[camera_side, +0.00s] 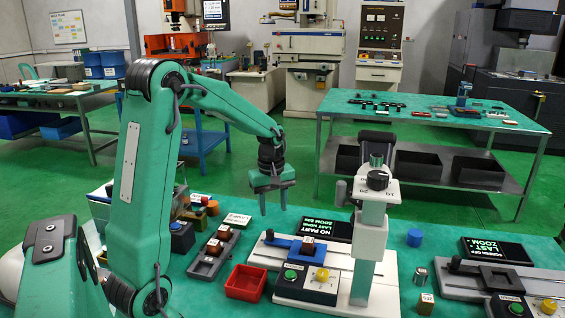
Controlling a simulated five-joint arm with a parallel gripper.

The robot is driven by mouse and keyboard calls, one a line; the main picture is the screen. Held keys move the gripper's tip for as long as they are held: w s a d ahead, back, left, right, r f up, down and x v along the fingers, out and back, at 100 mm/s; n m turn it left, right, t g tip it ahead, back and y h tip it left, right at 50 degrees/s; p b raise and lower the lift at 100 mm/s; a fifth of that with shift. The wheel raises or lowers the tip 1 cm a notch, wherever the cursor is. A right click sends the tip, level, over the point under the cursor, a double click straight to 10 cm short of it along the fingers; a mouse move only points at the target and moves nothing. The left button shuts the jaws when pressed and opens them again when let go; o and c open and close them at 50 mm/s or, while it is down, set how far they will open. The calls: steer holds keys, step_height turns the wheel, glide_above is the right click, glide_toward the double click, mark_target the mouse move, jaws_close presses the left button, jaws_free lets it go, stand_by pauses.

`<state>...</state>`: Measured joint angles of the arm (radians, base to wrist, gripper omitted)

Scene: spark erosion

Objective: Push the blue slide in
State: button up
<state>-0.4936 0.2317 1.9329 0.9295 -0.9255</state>
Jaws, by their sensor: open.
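The blue slide (281,243) lies on the white-based device (262,258) at the front centre, left of its upright column. A small brown block (308,244) sits at the right part of the slide. How far the slide is in cannot be told from this angle. My gripper (274,210) points down with its two fingers apart and nothing between them. In the picture it is above and slightly left of the slide and appears clear of it.
The column (367,232) with a black knob rises right of the slide. A red tray (246,282) stands front left, near a grey holder with blocks (214,253). A black display (326,228) lies behind. A blue cylinder (414,237) and a second, grey device (465,280) are to the right.

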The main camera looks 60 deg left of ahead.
mark_target(270, 230)
steer(key=shift+w+a+f+n+g, duration=0.15)
steer(key=shift+a+f+n+g, duration=0.15)
steer(key=shift+a+f+n, duration=0.85)
steer(key=shift+a+f+m, duration=0.2)
steer(key=shift+a+m, duration=0.05)
steer(key=shift+f, duration=0.1)
steer(key=shift+f, duration=3.75)
jaws_close()
